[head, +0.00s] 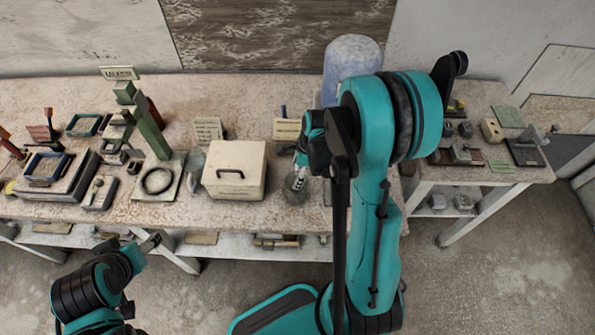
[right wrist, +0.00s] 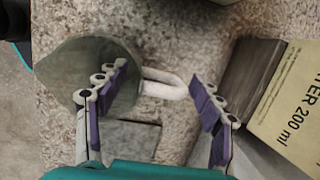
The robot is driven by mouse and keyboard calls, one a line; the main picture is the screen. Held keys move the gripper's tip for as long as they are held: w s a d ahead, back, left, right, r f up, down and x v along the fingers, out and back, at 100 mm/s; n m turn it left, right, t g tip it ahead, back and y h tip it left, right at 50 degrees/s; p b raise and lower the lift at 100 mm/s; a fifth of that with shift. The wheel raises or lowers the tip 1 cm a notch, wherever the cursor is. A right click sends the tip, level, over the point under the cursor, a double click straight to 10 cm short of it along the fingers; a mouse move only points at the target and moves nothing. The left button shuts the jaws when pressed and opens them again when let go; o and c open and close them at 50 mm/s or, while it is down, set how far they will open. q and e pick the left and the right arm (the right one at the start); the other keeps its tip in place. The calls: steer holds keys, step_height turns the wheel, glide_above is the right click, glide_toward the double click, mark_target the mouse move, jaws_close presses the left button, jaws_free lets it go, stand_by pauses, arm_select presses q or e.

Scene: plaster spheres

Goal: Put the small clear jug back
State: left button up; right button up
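The small clear jug (right wrist: 68,75) shows grey-green in the right wrist view, with a pale loop handle (right wrist: 165,84) pointing right. My right gripper (right wrist: 160,95) is open, its purple-padded fingers apart. The left finger overlaps the jug's body and the right finger is past the handle's end. I cannot tell whether either finger touches the jug. In the head view my right gripper (head: 299,180) is low over the table's front edge, right of a cream box; the jug there is mostly hidden. My left gripper (head: 151,243) is before the table, its fingers too small to read.
A yellow label reading "TER 200 ml" (right wrist: 290,105) stands close to the right finger. The cream box (head: 234,171) with a dark handle is left of my right gripper. A black ring on a board (head: 157,181) lies further left. A side table (head: 480,173) stands right.

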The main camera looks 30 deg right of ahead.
steer(key=shift+r, duration=0.1)
steer(key=shift+r+p, duration=0.35)
steer(key=p+v, duration=0.3)
steer(key=v, duration=0.8)
steer(key=s+a+r+n+t, duration=0.2)
steer(key=s+a+r+n, duration=0.2)
steer(key=n, duration=0.8)
steer(key=s+a+r+n+t+h, duration=0.1)
steer(key=s+a+r+n+t, duration=0.2)
steer(key=a+r+n, duration=0.3)
steer(key=s+a+n, duration=0.1)
steer(key=n, duration=0.4)
steer(key=shift+r+n+h, duration=0.3)
steer(key=shift+n, duration=0.1)
steer(key=shift+a, duration=0.1)
step_height(320, 180, down, 8)
steer(key=b, duration=0.7)
steer(key=shift+r, duration=0.2)
